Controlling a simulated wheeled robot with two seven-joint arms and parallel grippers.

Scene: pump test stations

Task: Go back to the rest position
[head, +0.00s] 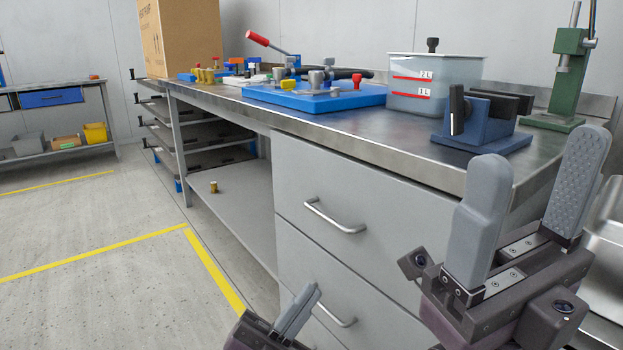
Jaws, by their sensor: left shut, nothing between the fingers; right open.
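My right gripper (531,205) is large in the lower right of the head view. Its two grey fingers stand apart with nothing between them, in front of the workbench's right end. My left gripper (305,305) is low in the picture, in front of the drawer cabinet. Its fingers are together and hold nothing; much of that arm is cut off by the lower edge. Neither gripper visibly touches anything.
The metal workbench (290,122) carries a blue pump plate (310,100), a water container (436,85), a blue vise (480,125), a green press (567,75) and a cardboard box (180,38). Drawer handles (334,217) jut out. The floor at left is clear.

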